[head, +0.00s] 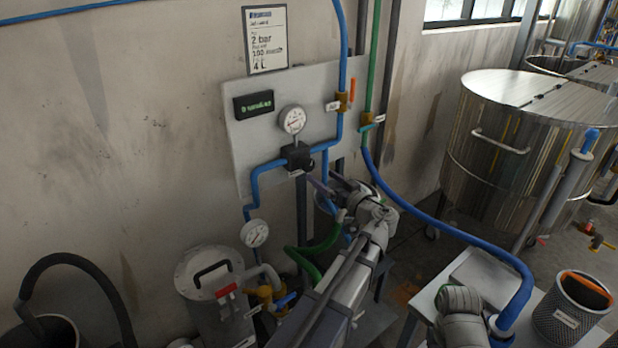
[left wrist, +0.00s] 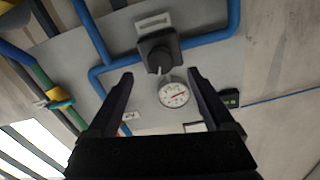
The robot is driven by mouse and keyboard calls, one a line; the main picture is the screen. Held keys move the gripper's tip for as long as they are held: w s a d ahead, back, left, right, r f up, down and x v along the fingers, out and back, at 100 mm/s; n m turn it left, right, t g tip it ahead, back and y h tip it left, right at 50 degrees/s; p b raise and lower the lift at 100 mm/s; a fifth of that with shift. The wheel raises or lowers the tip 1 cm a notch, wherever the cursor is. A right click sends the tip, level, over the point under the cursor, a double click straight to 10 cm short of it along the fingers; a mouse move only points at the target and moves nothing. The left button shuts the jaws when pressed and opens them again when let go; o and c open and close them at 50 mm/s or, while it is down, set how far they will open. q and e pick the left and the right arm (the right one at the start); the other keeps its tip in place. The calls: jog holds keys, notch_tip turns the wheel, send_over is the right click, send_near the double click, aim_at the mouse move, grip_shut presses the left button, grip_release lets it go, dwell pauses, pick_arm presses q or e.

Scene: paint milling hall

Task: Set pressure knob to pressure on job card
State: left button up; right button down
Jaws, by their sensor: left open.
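The job card (head: 265,38) hangs on the wall and reads 2 bar, with a blurred 100 line and 4 L below. The black pressure knob (head: 298,156) sits on the grey panel in the blue pipe, under a round white gauge (head: 292,119). The gauge's exact reading is too small to tell. My left gripper (head: 318,186) is just below and right of the knob, open and empty. In the left wrist view the knob (left wrist: 159,56) appears between and beyond the open fingertips (left wrist: 160,76), with the gauge (left wrist: 173,95) beside it. My right gripper is not visible.
A black digital display (head: 254,104) is left of the gauge. Valves with orange (head: 351,90) and green handles are to the right. A second gauge (head: 254,233) and a metal pressure pot (head: 210,285) are below. A steel vat (head: 520,140) stands right.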

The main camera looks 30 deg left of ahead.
aim_at(310, 167)
pick_arm(q)
jog(key=shift+x, duration=3.95)
jog(key=c, duration=1.4)
